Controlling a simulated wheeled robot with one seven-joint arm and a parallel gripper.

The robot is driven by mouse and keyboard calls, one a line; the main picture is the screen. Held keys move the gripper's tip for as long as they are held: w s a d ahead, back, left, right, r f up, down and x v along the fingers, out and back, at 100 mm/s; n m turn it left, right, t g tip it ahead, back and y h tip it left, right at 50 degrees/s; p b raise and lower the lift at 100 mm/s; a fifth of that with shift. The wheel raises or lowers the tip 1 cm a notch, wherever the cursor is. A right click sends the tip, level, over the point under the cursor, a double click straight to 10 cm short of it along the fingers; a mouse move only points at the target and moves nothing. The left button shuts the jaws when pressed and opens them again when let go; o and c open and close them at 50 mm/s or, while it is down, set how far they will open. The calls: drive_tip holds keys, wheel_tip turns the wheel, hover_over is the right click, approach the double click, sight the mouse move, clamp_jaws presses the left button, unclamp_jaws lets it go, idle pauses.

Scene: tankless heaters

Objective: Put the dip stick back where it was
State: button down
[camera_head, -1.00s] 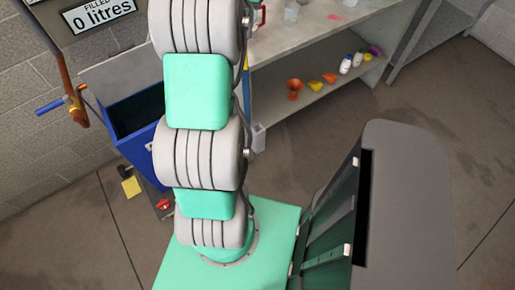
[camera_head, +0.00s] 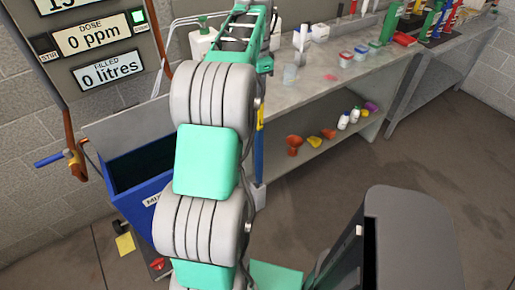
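I cannot make out the dip stick for certain. A narrow upright strip, yellow above and blue below (camera_head: 260,150), shows beside my arm at the left end of the bench. I cannot tell whether it is the dip stick. A blue bin (camera_head: 140,190) with a dark open top and a partly hidden label stands left of my arm. My arm rises through the middle of the picture to the top edge. My gripper's fingers do not show, so whether they hold anything is hidden.
A panel reading 0 ppm and 0 litres (camera_head: 101,73) is at upper left.

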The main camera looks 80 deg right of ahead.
sight(257, 137)
wheel_tip(257, 137, down, 21)
drive_tip(key=shift+r+p, duration=0.15)
drive_tip(key=shift+p, duration=0.3)
drive_tip(key=c, duration=1.5)
unclamp_jaws()
drive_tip(key=shift+o, duration=0.6)
drive_tip(key=shift+r, duration=0.1)
